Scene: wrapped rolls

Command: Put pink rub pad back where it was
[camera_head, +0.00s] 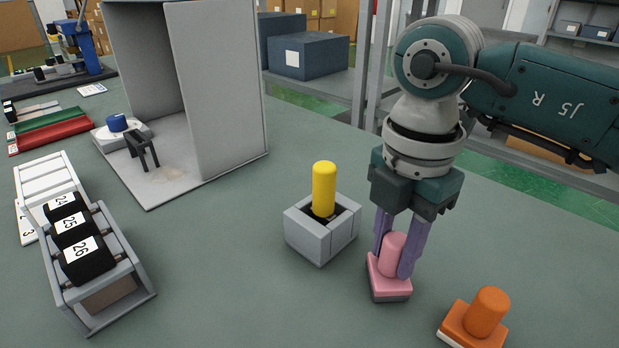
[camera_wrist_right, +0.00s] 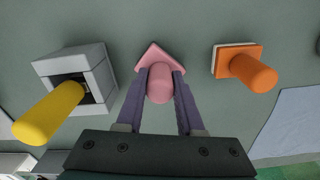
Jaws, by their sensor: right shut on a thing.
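The pink rub pad (camera_head: 391,262) has an upright round handle on a square pink base with a grey underside. It is at the right of centre in the head view and at the top middle of the right wrist view (camera_wrist_right: 160,82). My right gripper (camera_head: 400,260) points down with its purple fingers shut on the pink handle. The pad's base is on the table or very close above it; I cannot tell which. My left gripper does not show in either view.
An orange pad (camera_head: 487,312) stands to the right. A grey block holder (camera_head: 319,244) with a yellow cylinder (camera_head: 324,188) stands to the left. A rack with black numbered rolls (camera_head: 75,240) is at far left, and a grey booth (camera_head: 216,90) stands behind. Bare table lies between them.

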